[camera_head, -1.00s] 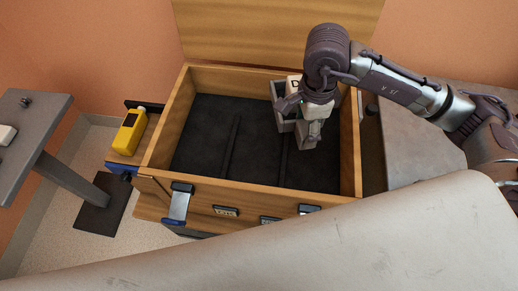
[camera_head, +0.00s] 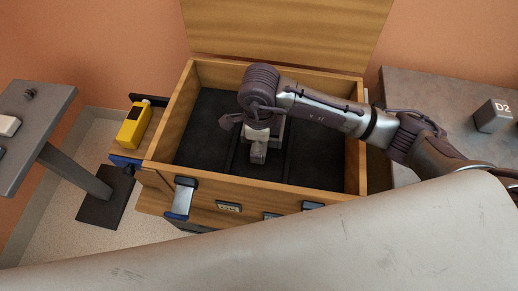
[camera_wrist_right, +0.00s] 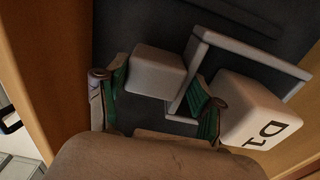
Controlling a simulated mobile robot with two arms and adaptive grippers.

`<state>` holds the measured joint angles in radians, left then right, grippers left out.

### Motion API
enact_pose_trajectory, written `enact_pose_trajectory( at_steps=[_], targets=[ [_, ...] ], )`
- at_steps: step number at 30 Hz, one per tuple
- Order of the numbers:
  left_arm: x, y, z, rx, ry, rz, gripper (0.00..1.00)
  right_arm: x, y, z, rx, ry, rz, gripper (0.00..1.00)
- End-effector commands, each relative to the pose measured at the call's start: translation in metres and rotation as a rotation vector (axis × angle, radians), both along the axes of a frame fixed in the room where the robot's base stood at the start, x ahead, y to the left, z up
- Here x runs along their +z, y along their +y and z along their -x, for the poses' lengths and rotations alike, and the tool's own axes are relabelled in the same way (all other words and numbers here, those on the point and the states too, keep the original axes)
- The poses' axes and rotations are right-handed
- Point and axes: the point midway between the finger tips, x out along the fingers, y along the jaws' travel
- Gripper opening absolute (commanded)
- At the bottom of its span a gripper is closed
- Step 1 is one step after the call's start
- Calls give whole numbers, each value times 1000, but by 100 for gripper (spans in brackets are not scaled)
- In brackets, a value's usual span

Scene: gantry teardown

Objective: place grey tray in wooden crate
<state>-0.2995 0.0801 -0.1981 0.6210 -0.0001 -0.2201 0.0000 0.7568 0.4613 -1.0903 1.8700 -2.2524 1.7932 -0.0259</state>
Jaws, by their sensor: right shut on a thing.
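The wooden crate (camera_head: 168,122) stands open, its inside lined dark with low dividers. My right gripper (camera_head: 256,137) reaches down inside it near the middle. It is shut on the grey tray (camera_head: 277,136), mostly hidden under the wrist in the head view. In the right wrist view the gripper (camera_wrist_right: 160,92) has its green-padded fingers on either side of the tray's grey block (camera_wrist_right: 156,72). The tray's open frame (camera_wrist_right: 250,55) shows beside it, with a pale cube marked D1 (camera_wrist_right: 250,115) in it. Whether the tray touches the crate floor I cannot tell. My left gripper is out of view.
The crate's raised lid (camera_head: 285,30) stands behind. A yellow device (camera_head: 134,124) lies on a side shelf at left. A grey bench (camera_head: 430,95) at right bears a block marked D2 (camera_head: 493,115). A grey stand (camera_head: 35,120) is far left. Latches (camera_head: 182,199) line the crate's front.

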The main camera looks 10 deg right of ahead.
Motion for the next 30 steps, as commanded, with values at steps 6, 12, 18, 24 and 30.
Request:
enact_pose_trajectory(
  at_steps=[6,12,18,24,30],
  targets=[
    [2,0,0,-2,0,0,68,-17,1,0,-1,1,1,24],
    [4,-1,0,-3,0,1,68,-40,1,0,0,0,0,24],
    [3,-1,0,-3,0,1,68,-40,1,-1,0,-2,0,24],
    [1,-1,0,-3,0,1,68,-43,1,0,0,-1,0,80],
    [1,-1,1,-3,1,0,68,-43,1,0,0,-1,0,92]
  ],
)
